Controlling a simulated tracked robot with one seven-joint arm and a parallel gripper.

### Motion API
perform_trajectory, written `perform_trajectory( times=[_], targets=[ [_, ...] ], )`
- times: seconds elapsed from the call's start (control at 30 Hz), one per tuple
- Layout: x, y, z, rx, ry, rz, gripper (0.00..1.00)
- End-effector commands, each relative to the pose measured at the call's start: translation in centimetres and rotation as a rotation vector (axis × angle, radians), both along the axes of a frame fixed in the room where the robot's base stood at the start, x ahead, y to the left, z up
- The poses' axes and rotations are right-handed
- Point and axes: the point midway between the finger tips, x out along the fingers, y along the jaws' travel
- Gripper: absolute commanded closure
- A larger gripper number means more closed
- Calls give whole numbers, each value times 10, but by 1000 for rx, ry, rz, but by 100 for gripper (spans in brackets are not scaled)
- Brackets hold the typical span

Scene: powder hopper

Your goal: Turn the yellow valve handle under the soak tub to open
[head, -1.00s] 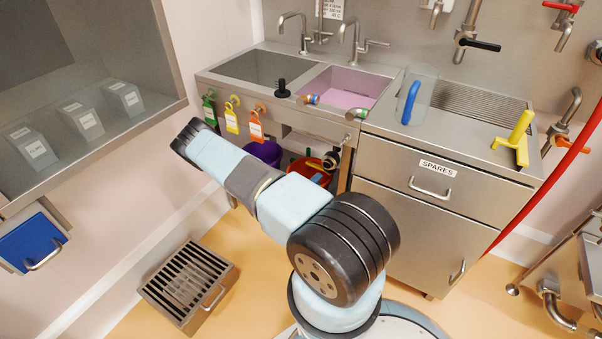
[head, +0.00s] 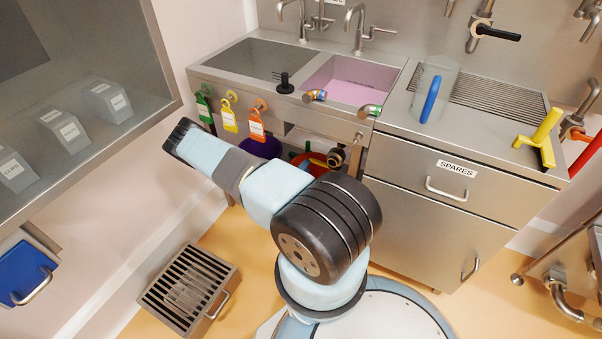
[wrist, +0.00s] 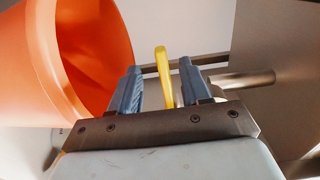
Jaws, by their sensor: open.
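In the wrist view a narrow yellow handle (wrist: 162,62) stands upright between the two blue-grey fingers of my gripper (wrist: 160,78). The fingers are open, with gaps visible on both sides of the handle. A grey metal pipe (wrist: 240,79) runs behind and to the right of it. The soak tub appears to be the basin with pink liquid (head: 352,88) in the head view. Under it I see a dark round fitting (head: 335,158).
A large orange bucket (wrist: 70,60) is close on the left of my gripper in the wrist view. Green, yellow and orange tags (head: 229,117) hang on the sink front. The spares cabinet (head: 440,220) stands right, and a floor grate (head: 187,288) lies left.

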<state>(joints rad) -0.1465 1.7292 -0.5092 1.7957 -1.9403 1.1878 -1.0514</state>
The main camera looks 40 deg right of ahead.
Motion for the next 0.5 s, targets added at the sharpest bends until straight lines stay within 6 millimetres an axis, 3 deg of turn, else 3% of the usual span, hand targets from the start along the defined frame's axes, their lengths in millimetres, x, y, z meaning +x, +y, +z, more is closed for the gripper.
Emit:
perform_trajectory(
  times=[0.2,0.5],
  targets=[
    [9,-30,0,-1,-2,-6,53],
    [19,-55,0,0,0,-5,53]
  ],
)
